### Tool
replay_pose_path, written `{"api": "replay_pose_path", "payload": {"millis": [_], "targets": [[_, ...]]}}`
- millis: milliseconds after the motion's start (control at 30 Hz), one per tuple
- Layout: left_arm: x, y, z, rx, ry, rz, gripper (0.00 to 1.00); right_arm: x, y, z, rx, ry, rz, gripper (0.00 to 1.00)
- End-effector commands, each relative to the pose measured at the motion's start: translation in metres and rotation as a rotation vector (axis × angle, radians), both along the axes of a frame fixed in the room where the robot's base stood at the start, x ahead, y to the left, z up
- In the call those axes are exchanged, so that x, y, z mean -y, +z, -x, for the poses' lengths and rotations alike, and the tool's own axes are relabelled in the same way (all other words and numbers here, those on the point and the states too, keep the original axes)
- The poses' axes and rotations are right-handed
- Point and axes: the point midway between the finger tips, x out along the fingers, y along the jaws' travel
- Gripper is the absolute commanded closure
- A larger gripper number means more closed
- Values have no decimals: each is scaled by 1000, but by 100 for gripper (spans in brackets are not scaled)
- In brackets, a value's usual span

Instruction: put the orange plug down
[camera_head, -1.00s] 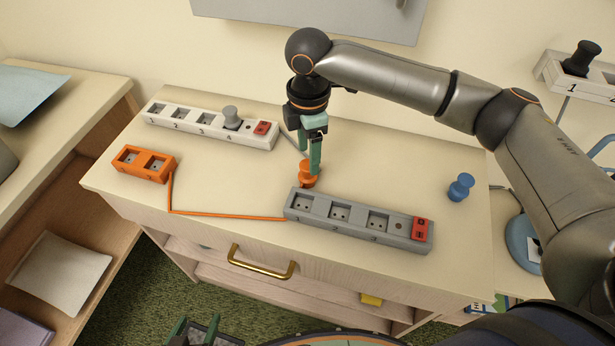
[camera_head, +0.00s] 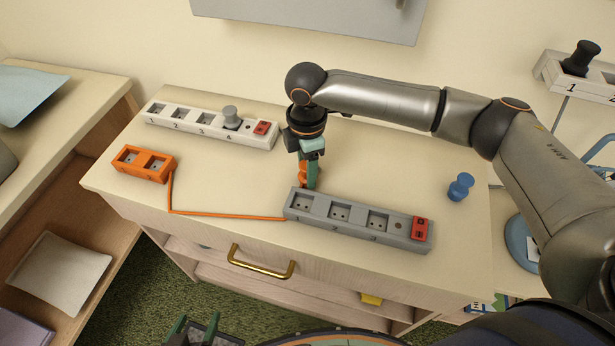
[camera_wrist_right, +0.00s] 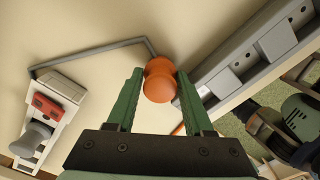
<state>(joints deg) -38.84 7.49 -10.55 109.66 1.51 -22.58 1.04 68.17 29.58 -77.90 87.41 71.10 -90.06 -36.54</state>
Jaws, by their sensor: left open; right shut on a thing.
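The orange plug (camera_head: 303,172) is at the fingertips of my right gripper (camera_head: 311,184), just behind the left end of the grey power strip (camera_head: 358,220). The fingers partly hide it in the head view. In the right wrist view, the orange plug (camera_wrist_right: 160,82) sits between the green fingertips of my right gripper (camera_wrist_right: 160,76), which is shut on it. It is low over the cabinet top; I cannot tell whether it touches the surface. My left gripper (camera_head: 196,330) is open and empty at the bottom edge, in front of the cabinet.
A white strip (camera_head: 190,121) holding a grey plug (camera_head: 230,117) lies at the back left. An orange socket block (camera_head: 143,164) with an orange cord is at the left. A blue plug (camera_head: 460,187) stands at the right. The cabinet top (camera_head: 225,180) is clear left of the gripper.

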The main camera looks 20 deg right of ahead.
Motion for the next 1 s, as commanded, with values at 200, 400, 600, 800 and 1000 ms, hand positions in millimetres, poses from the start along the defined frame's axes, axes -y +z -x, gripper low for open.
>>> {"api": "replay_pose_path", "payload": {"millis": [200,400,600,800,1000], "targets": [[0,0,0,0,0,0,20,0,0,0,1,0,0,92],[0,0,0,1,0,0,20,0,1,0,1,0,-1,100],[0,0,0,1,0,0,20,0,2,0,2,0,-1,100],[0,-1,0,0,0,0,20,0,15,-1,3,-1,-1,100],[0,1,0,0,0,0,20,-4,48,12,3,3,-3,100]]}}
